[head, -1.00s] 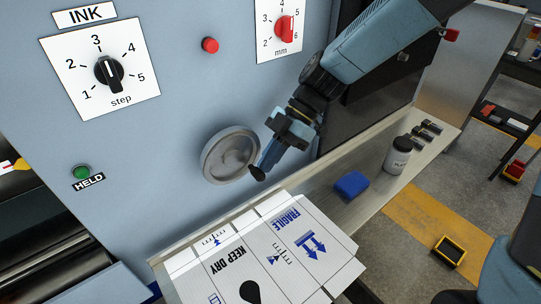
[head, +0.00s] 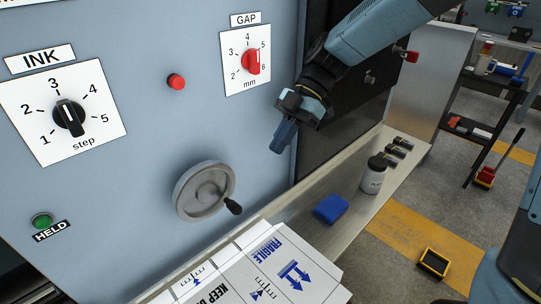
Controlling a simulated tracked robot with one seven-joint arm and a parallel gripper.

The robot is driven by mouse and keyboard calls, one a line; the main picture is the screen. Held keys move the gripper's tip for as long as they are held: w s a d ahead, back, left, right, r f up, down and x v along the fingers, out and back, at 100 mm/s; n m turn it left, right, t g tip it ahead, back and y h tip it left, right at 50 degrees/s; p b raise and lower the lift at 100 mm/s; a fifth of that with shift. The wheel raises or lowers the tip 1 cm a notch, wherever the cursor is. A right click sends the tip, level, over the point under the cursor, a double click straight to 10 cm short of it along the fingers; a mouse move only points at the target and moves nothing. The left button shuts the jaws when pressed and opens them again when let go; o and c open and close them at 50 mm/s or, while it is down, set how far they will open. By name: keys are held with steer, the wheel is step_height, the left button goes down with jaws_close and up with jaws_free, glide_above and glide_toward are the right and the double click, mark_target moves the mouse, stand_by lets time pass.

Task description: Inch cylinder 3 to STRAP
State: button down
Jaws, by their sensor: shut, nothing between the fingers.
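A grey handwheel (head: 204,190) with a black knob (head: 234,207) at its lower right is on the blue-grey machine panel. A printed white sheet (head: 240,285) below it bears FRAGILE, arrows and scale marks. No label reading cylinder 3 or STRAP is legible in this view. The INK dial (head: 69,118) points near 3, and the red GAP dial (head: 252,61) is at its right. My gripper (head: 279,147) is shut and empty, in front of the panel above and right of the handwheel, apart from it.
A red button (head: 176,82) and a green button (head: 42,220) over a HELD label are on the panel.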

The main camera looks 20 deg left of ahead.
steer(key=s+d+r+m+t+h, duration=0.1)
steer(key=d+r+m+t, duration=0.25)
steer(key=d+m, duration=0.5)
steer(key=s+d+r+m+t+h, duration=0.15)
steer(key=d+m+t, duration=0.35)
steer(key=d, duration=0.6)
steer(key=s+d+r+m+t+h, duration=0.1)
steer(key=d+r+m+t+h, duration=0.15)
steer(key=d+m, duration=0.7)
steer(key=m+t+h, duration=0.3)
steer(key=m+t, duration=0.3)
steer(key=m, duration=2.3)
glide_toward(208, 194)
steer(key=s+d+f, duration=0.3)
steer(key=s+f, duration=0.1)
steer(key=s, duration=0.2)
steer(key=w+r+x, duration=0.1)
steer(key=r+x, duration=0.1)
steer(key=x, duration=1)
steer(key=shift+w, duration=0.55)
